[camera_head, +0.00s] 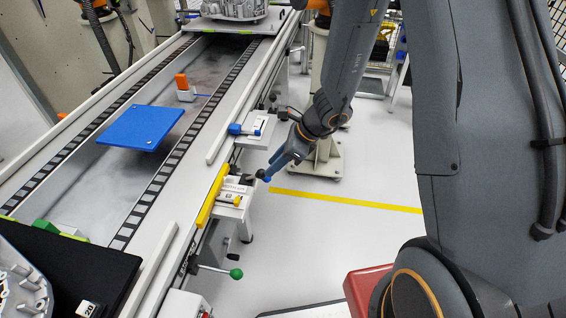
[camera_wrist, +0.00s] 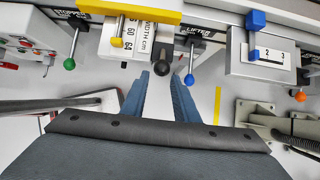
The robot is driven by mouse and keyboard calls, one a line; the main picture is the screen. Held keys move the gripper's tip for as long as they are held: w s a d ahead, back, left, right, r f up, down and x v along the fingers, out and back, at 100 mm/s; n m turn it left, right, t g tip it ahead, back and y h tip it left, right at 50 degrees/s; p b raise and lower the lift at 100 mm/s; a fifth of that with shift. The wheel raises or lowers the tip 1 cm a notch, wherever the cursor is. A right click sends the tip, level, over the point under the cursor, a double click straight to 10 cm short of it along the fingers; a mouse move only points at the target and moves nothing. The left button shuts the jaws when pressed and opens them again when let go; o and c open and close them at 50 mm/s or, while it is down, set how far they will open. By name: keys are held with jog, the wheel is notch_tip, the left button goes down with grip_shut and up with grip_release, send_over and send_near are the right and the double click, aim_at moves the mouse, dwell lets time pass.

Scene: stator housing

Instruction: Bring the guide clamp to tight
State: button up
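I take the guide clamp to be the black-knobbed handle (camera_wrist: 161,67) beside the white width scale plate (camera_wrist: 140,45) in the wrist view; its name is not readable. Its dark knob (camera_head: 260,174) also shows in the head view, at the conveyor's side. My gripper (camera_wrist: 161,77) has two blue fingers, apart, with the black knob just beyond and between their tips. No contact is clear. In the head view my gripper (camera_head: 271,172) reaches down to the knob from the upper right. I cannot tell how tight the clamp is.
Close to the right of the knob is the blue-balled LIFTER lever (camera_wrist: 189,79). The green-balled STOPPER lever (camera_wrist: 69,62) is to the left. A yellow guide bar (camera_head: 212,196) lies along the conveyor. A blue slider plate (camera_head: 258,127) is farther along. Open floor lies right of the conveyor.

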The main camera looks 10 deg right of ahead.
aim_at(255, 176)
jog(key=b+x, duration=0.2)
jog(key=x, duration=0.2)
jog(key=shift+w+b, duration=0.1)
jog(key=shift+b, duration=0.25)
jog(key=shift+w+a+f, duration=0.1)
jog(key=shift+a+f, duration=0.1)
